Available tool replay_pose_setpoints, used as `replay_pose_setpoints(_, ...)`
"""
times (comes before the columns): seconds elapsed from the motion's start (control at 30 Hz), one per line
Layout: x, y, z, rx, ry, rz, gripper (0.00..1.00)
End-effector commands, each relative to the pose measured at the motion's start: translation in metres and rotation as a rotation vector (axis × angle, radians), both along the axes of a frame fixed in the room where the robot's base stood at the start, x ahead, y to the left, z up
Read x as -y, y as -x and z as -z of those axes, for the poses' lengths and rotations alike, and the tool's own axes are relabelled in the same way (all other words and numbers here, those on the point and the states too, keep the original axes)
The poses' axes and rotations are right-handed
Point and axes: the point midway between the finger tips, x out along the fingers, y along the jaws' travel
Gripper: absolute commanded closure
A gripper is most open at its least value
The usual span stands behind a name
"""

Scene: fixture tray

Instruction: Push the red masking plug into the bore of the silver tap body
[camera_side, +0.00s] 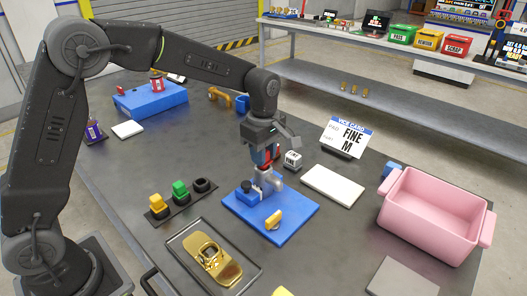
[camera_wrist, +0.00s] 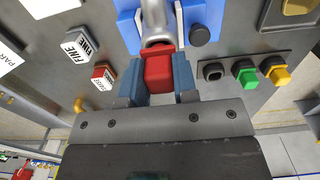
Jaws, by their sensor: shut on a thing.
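My gripper (camera_side: 265,157) points down over the blue fixture plate (camera_side: 290,215). Its blue-padded fingers (camera_wrist: 158,76) are shut on the red masking plug (camera_wrist: 158,66), one finger on each side. The silver tap body (camera_side: 276,182) stands on the plate just below the gripper; it also shows in the wrist view (camera_wrist: 157,18). The plug's far end meets the rounded silver mouth of the tap body in the wrist view. The bore is hidden behind the plug, so I cannot tell how deep the plug sits.
A black rack (camera_side: 172,215) holds yellow, green and black plugs left of the plate. A gold tap body (camera_side: 212,258) lies in a dark tray. A pink bin (camera_side: 432,220) and white pad (camera_side: 332,184) are to the right. A FINE block (camera_side: 292,160) stands close behind the gripper.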

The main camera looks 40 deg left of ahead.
Motion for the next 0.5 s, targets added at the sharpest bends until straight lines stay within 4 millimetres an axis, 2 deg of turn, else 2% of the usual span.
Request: replay_pose_setpoints(0.5,0.0001,0.0000,0.0040,0.000,0.000,0.000,0.86)
